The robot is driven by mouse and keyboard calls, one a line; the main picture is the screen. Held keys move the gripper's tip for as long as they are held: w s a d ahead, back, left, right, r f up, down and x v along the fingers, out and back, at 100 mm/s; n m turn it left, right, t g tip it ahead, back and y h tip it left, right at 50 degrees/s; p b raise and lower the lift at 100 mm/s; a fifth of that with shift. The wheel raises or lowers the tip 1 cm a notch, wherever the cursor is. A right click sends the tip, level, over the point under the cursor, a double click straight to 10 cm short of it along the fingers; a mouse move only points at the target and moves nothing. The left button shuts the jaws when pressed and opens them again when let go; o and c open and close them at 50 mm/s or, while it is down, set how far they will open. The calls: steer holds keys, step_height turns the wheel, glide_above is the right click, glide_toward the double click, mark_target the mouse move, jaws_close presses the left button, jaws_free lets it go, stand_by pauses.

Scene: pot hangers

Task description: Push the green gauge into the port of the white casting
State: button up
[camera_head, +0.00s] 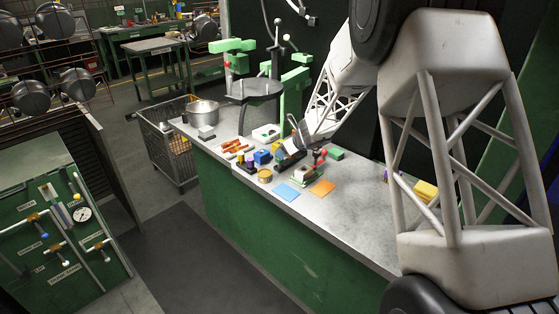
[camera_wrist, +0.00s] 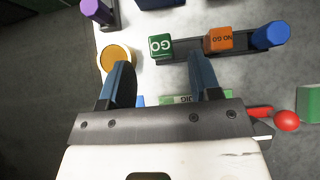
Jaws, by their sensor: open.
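The green gauge, a block marked GO (camera_wrist: 159,47), sits at the left end of a dark rack (camera_wrist: 185,52) in the wrist view. My gripper (camera_wrist: 160,62) is open and empty. Its two dark blue fingers point toward the rack, and the green gauge appears between their tips, apart from both. A green-labelled fixture (camera_wrist: 182,99) shows partly between the fingers, mostly hidden by my gripper. In the head view a clamp fixture (camera_head: 305,174) with a red ball handle stands on the bench below my gripper. I cannot clearly make out the white casting or its port.
An orange NO GO block (camera_wrist: 218,39) and a blue cylinder (camera_wrist: 270,36) share the rack. A yellow round tin (camera_wrist: 116,58) is at left. A red ball (camera_wrist: 287,121) is near my gripper's right side.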

steer(key=shift+x, duration=2.5)
steer(key=c, duration=1)
steer(key=shift+r, duration=0.1)
steer(key=shift+w+r, duration=0.1)
steer(key=shift+r, duration=0.7)
step_height(320, 180, up, 2)
steer(key=shift+r, duration=0.1)
steer(key=s+d, duration=0.1)
steer(key=s, duration=0.9)
steer(key=s+d+r, duration=0.1)
steer(key=s, duration=0.4)
steer(key=shift+s+d, duration=0.35)
steer(key=shift+s, duration=0.05)
